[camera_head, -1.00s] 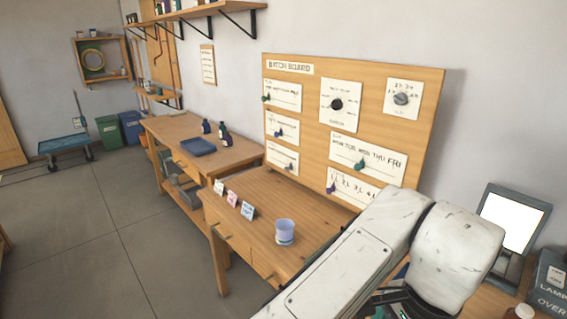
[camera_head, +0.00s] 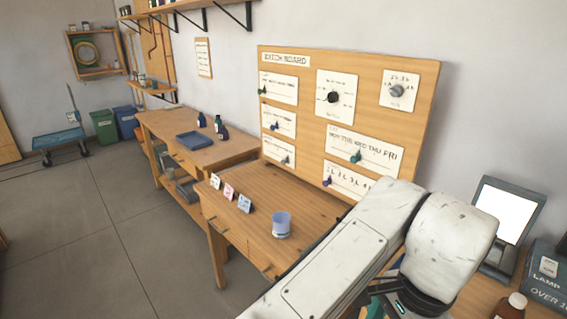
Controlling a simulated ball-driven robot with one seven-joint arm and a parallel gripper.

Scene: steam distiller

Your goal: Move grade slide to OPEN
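The batch board (camera_head: 300,75) stands upright against the wall, behind the wooden bench. It carries several white slide panels with small knobs and two dials. The left column has a panel with a green knob (camera_head: 262,91), one with a blue knob (camera_head: 276,126) and one with a dark knob (camera_head: 285,160). A weekday panel (camera_head: 365,150) has a teal knob, and a lower panel has a purple knob (camera_head: 327,182). The labels are too small to tell which is the grade slide. Of my gripper, only a dark wrist part shows at the bottom edge; its fingers are not clearly seen.
My arm crosses the lower right and covers part of the bench and the board's lower right corner. A blue cup (camera_head: 281,224) and three small cards (camera_head: 229,191) stand on the bench. A lamp box (camera_head: 545,280), bright screen (camera_head: 507,212) and brown bottle (camera_head: 510,307) are at right.

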